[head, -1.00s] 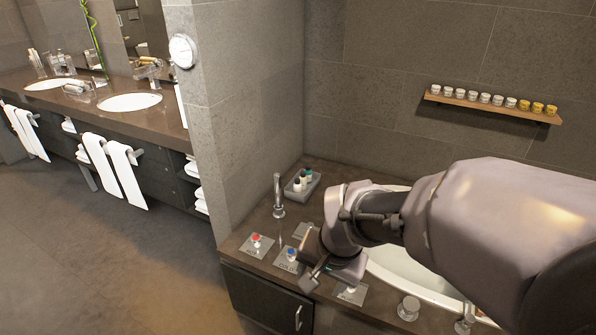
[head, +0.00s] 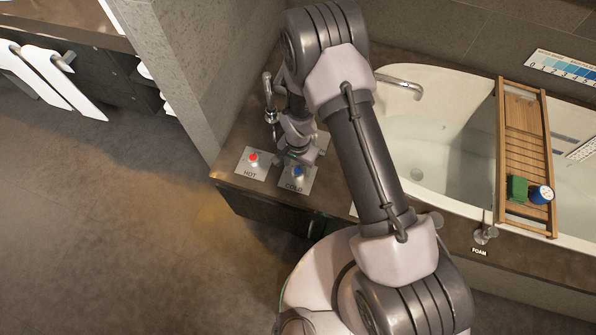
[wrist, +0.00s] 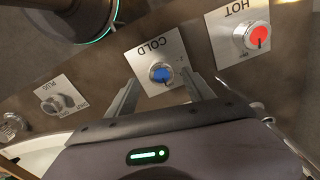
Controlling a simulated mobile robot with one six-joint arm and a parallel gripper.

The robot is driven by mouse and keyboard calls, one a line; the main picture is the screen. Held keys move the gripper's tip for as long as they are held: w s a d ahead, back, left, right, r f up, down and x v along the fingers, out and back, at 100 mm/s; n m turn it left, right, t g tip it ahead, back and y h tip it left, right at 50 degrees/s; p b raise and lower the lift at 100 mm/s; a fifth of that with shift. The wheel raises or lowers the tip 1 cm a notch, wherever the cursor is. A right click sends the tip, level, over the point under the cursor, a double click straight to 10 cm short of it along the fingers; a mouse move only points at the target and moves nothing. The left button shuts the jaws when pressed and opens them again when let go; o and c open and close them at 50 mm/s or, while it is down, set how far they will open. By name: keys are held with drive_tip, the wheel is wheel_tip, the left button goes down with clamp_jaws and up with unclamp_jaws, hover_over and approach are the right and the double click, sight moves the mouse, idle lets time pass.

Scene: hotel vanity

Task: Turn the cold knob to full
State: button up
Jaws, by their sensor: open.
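The cold knob (wrist: 160,73) has a blue cap and sits on a square metal plate marked COLD (wrist: 150,48). In the head view the blue knob (head: 298,171) shows just below my gripper (head: 297,154). In the wrist view my gripper (wrist: 163,80) is open, with one finger to each side of the knob's near edge. The knob appears between or just beyond the fingertips; I cannot tell whether they touch it. A dark pointer mark shows on the knob's near side.
The hot knob (wrist: 257,36), red-capped on its own plate, is close on the right in the wrist view. The plug control (wrist: 65,98) is on the left. A faucet (head: 270,100) stands behind the plates. The bathtub (head: 440,150) holds a wooden tray (head: 522,130).

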sight(298, 171)
wheel_tip(298, 171, down, 4)
drive_tip(key=shift+w+f+b, duration=0.1)
drive_tip(key=shift+f+b, duration=0.15)
drive_tip(key=shift+b, duration=0.25)
drive_tip(key=shift+c, duration=0.2)
clamp_jaws()
